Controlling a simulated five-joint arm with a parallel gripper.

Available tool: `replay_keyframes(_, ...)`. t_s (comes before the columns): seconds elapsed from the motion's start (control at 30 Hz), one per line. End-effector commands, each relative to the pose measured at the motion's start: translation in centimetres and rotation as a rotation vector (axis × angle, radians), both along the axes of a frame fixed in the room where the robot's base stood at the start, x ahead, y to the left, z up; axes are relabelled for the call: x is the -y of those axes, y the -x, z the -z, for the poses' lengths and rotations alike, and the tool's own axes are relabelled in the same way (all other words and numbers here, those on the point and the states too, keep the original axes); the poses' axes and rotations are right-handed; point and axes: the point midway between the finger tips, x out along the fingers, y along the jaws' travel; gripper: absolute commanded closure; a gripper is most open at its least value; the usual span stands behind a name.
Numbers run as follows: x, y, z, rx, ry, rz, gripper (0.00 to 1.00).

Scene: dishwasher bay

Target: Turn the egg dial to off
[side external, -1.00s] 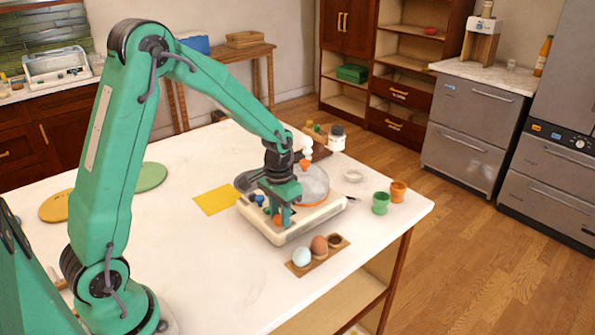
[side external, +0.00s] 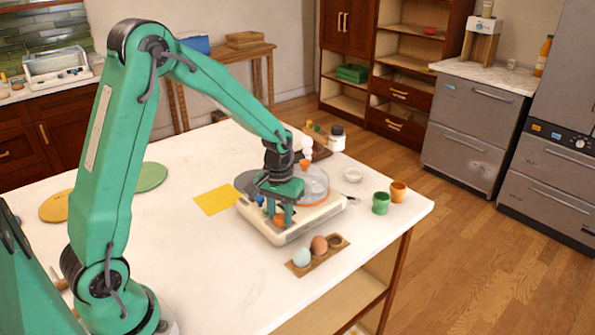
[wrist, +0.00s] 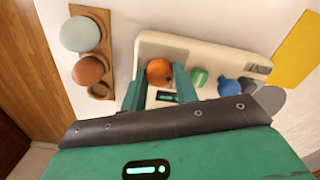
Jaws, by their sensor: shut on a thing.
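A cream cooker-like appliance (side external: 272,234) stands on the white counter, with a row of dials along its front. In the wrist view its orange dial (wrist: 159,71) sits at one end, then a green dial (wrist: 199,77) and a blue dial (wrist: 228,88). My gripper (wrist: 158,82) points down with one finger on each side of the orange dial and is shut on it. In the side view the gripper (side external: 281,216) partly hides the orange dial (side external: 279,220). No dial marking is readable, so I cannot tell the dial's setting.
A brown egg holder (side external: 318,256) with a pale egg and a brown egg lies in front of the appliance. A green cup (side external: 380,203) and an orange cup (side external: 398,191) stand to the right. A yellow sheet (side external: 216,199) lies left on clear counter.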

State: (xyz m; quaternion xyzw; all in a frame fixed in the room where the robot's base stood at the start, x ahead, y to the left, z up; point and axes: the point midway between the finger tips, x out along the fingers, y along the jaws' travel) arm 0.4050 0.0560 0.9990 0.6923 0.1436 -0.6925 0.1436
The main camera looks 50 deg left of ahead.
Motion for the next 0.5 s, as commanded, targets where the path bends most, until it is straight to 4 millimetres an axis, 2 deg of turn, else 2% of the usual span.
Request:
replay_keyframes(0.03,0.01,0.04,-0.11,-0.001,0.000,0.000,0.93)
replay_keyframes(0.07,0.01,0.04,-0.11,-0.001,0.000,0.000,0.69)
replay_keyframes(0.17,0.00,0.03,-0.10,-0.001,0.000,0.001,0.49)
replay_keyframes(0.5,0.00,0.01,-0.02,0.000,0.000,0.004,0.49)
